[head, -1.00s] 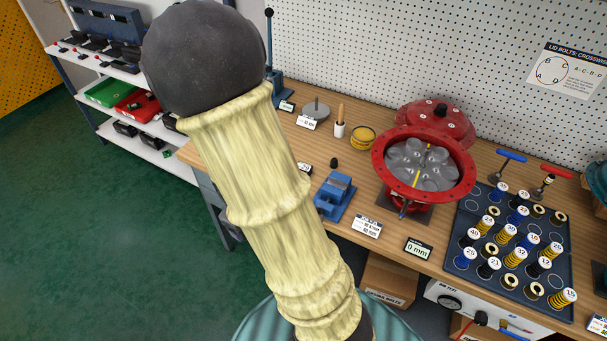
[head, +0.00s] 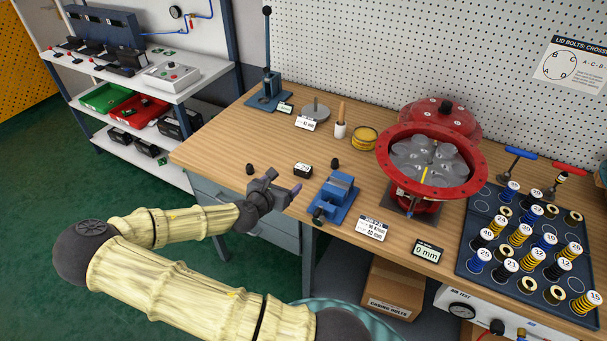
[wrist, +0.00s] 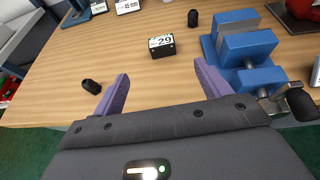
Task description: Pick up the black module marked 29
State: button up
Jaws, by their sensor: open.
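The black module marked 29 (wrist: 162,46) sits on the wooden bench, its white label and number showing in the wrist view. In the head view the same module (head: 303,171) lies left of the blue vise. My gripper (wrist: 161,88) is open and empty, with its purple fingers apart. The module is ahead of the fingers, in line with the gap between them and not touching either. In the head view my gripper (head: 285,192) is at the bench's front edge, just in front of the module.
A blue vise (head: 336,197) stands close to the right of the module. Small black knobs lie at the left (wrist: 91,86) and behind the module (wrist: 193,18). A red flanged housing (head: 432,160) and a tray of springs (head: 480,250) are farther right.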

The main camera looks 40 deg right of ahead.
aim_at(302, 168)
jog(key=shift+r, duration=0.1)
jog(key=p+x, duration=0.1)
jog(key=x, duration=1)
jog(key=shift+w+d+p, duration=0.1)
jog(key=shift+d+p, duration=0.2)
jog(key=shift+d, duration=0.05)
jog(key=shift+w+d+f, duration=0.15)
jog(key=shift+f, duration=0.1)
jog(key=shift+p+x, duration=0.65)
jog(key=shift+x, duration=2)
jog(key=shift+f, duration=0.1)
jog(key=c, duration=1.1)
